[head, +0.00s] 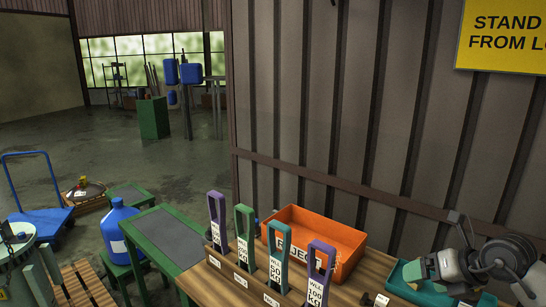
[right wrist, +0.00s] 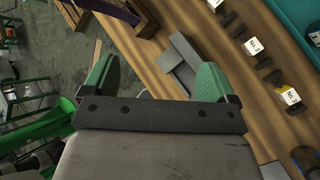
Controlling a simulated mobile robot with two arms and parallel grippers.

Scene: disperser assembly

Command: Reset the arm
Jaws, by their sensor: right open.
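My right arm reaches in from the right edge in the head view. Its gripper (head: 432,268) hangs over the teal tray (head: 398,284) at the right of the wooden bench. In the right wrist view, the two green fingertips of this gripper (right wrist: 154,78) stand wide apart with nothing held between them. A grey angular piece (right wrist: 181,62) lies on the bench beyond the fingers, close to the right fingertip in the picture. I cannot tell how far below it is. My left gripper is not in view.
Several upright labelled holders, one of them teal (head: 278,262), stand along the wooden bench (head: 232,284). An orange reject bin (head: 340,240) is behind them against the wall. A green-framed table (head: 165,235) and a blue jug (head: 118,225) stand left. Open floor lies beyond.

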